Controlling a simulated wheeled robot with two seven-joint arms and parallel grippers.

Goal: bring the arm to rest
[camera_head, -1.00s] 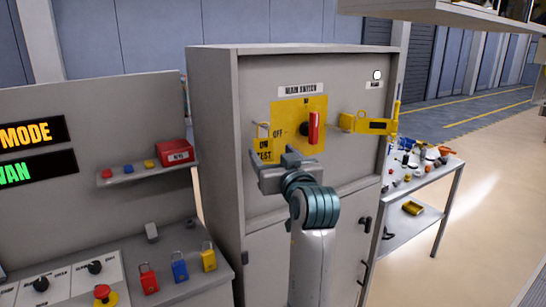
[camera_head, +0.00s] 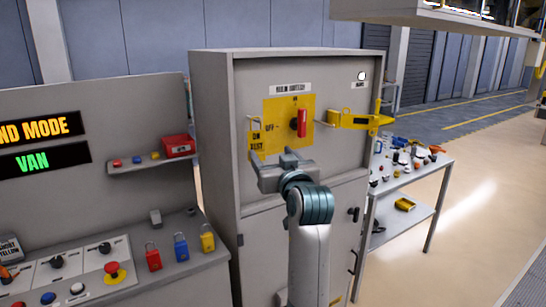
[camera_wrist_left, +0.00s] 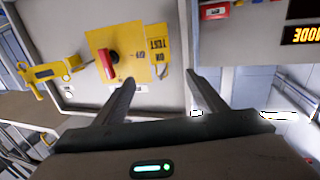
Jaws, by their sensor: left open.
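My left gripper (camera_head: 270,162) is in front of the grey cabinet (camera_head: 212,130), just below the yellow main switch plate (camera_head: 275,112). Its two fingers are apart with nothing between them, as the left wrist view (camera_wrist_left: 160,88) also shows. The red switch handle (camera_head: 301,122) stands upright on the plate; in the wrist view the handle (camera_wrist_left: 108,66) appears turned over with the whole picture. A yellow tag (camera_head: 255,138) hangs at the plate's left side. I cannot tell whether a fingertip touches the cabinet. My right gripper is not in view.
A yellow hasp arm (camera_head: 350,120) sticks out at the cabinet's right. Red, blue and yellow padlocks (camera_head: 180,248) stand on the console at left. A small red box (camera_head: 178,146) sits on a shelf. A table with tools (camera_head: 412,165) stands at right. Open floor lies beyond it.

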